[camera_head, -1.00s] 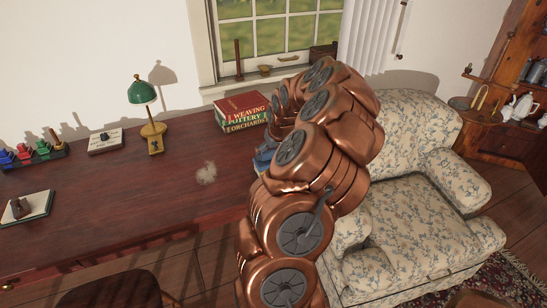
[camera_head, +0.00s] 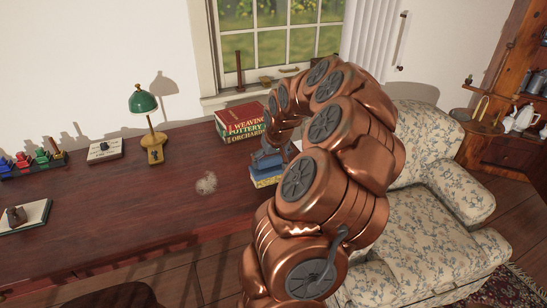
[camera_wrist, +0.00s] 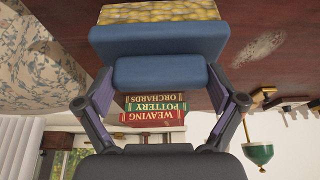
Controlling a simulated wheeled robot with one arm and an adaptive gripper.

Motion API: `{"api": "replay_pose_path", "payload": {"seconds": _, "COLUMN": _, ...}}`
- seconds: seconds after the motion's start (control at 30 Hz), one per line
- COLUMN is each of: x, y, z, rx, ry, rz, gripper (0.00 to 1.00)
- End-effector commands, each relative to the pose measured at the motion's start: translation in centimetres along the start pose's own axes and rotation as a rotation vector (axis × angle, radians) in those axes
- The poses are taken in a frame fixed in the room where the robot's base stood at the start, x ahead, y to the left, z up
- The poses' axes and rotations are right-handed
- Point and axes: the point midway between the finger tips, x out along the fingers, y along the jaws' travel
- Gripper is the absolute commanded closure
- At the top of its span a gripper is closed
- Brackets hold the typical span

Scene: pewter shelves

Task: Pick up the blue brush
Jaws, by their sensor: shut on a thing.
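The blue brush (camera_head: 266,173) has a blue body above a yellow, bristle-like lower part. It is at the right end of the dark red desk, in front of the books. In the wrist view the brush (camera_wrist: 160,42) shows upside down, with its narrower blue grip between my fingers. My gripper (camera_wrist: 160,88) is shut on that grip, one finger on each side. In the head view my gripper (camera_head: 268,158) is small and partly hidden by my copper arm. I cannot tell whether the bristles touch the desk.
Stacked books (camera_head: 240,122) stand close behind the brush. A pale dusty patch (camera_head: 206,184) lies on the bare desk (camera_head: 150,215) to the left. A green lamp (camera_head: 144,102) stands farther left. A floral armchair (camera_head: 400,240) is at the right.

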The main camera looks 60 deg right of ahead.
Motion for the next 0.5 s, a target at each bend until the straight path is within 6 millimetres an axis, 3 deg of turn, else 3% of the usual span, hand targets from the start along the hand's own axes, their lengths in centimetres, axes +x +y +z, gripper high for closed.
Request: {"api": "replay_pose_path", "payload": {"seconds": 0.5, "x": -3.4, "y": -5.4, "z": 6.5, "rx": 0.0, "ry": -0.001, "rz": 0.001, "gripper": 0.42}}
